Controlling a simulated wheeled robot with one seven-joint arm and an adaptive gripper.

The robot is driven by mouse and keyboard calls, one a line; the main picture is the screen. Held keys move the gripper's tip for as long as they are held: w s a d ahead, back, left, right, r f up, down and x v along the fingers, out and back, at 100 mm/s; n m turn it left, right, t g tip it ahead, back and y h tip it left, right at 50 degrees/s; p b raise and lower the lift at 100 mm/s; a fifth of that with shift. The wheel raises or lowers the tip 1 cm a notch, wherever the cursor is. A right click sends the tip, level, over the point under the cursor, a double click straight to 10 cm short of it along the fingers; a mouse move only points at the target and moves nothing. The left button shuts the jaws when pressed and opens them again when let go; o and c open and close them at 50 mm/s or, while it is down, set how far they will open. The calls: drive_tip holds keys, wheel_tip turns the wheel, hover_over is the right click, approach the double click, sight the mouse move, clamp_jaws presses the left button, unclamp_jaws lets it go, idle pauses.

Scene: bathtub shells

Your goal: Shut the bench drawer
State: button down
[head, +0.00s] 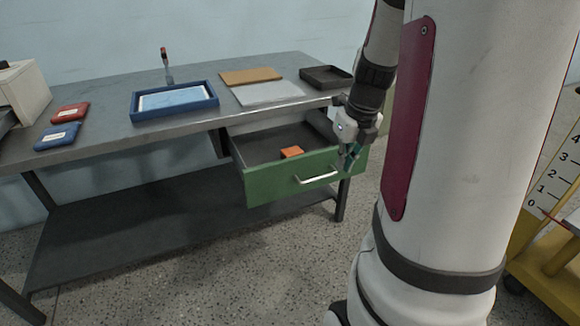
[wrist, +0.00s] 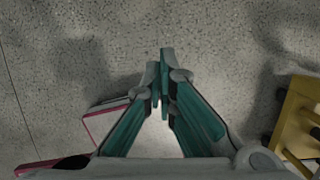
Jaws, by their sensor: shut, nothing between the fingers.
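The bench drawer (head: 262,183) has a green front with a pale bar handle (head: 316,179). It stands pulled out from under the right part of the bench top. An orange block (head: 291,152) lies inside it. My gripper (head: 349,169) is at the right end of the drawer front, near the handle's right end; whether it touches the front I cannot tell. In the wrist view the gripper's teal fingers (wrist: 160,88) are closed together with nothing between them, above speckled floor. The drawer does not show in the wrist view.
A dark lower shelf (head: 150,225) runs below. A yellow cart (head: 550,255) stands at the right. Floor in front is clear.

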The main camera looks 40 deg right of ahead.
drive_tip(key=w+d+f+b, duration=0.1)
drive_tip(key=w+f+b, duration=0.5)
drive_tip(key=f, duration=0.4)
drive_tip(key=shift+d+f, duration=0.2)
drive_tip(key=shift+d, duration=0.15)
